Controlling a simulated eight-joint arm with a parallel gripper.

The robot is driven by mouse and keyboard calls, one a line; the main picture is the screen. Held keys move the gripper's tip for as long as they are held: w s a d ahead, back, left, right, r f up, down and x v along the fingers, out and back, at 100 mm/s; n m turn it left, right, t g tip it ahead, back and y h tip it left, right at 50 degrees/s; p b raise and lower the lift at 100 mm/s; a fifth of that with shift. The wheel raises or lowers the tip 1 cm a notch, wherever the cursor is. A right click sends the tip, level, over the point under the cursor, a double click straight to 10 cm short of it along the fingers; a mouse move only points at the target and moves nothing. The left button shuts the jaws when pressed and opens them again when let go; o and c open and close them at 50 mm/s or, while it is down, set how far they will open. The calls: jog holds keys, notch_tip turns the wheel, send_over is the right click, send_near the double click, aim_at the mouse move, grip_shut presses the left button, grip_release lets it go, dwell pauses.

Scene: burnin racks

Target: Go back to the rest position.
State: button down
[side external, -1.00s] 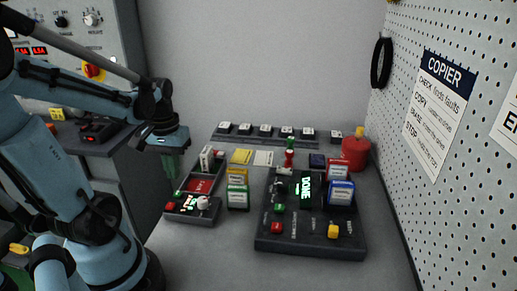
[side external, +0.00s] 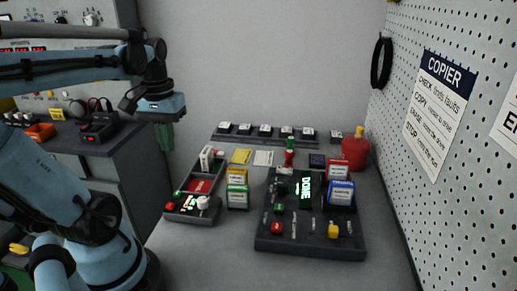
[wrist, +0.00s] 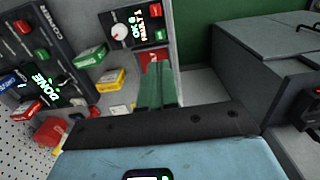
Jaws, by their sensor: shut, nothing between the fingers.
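My gripper (side external: 163,137) hangs in the air left of the bench, in front of the grey cabinet, with its green fingers pointing down. In the wrist view its green fingers (wrist: 157,88) are together with nothing between them. It is well apart from the copier (side external: 310,225), a dark box whose screen reads DONE. The copier also shows at the left of the wrist view (wrist: 58,50).
A smaller device (side external: 193,207) with lit text sits left of the copier. Yellow and green boxes (side external: 237,190) stand between them. A red container (side external: 356,152) stands at the back right, by the pegboard (side external: 450,200). A grey cabinet (side external: 110,180) is behind my arm.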

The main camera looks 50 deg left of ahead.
dwell(0.4)
jog(key=w+d+f+m+t, duration=0.1)
jog(key=w+d+m+t, duration=0.2)
jog(key=d, duration=0.5)
jog(key=w+d+f+m+t, duration=0.2)
jog(key=w+d+m+t, duration=0.2)
jog(key=d, duration=0.5)
jog(key=w+m, duration=0.2)
jog(key=w, duration=0.1)
jog(key=shift+w, duration=0.1)
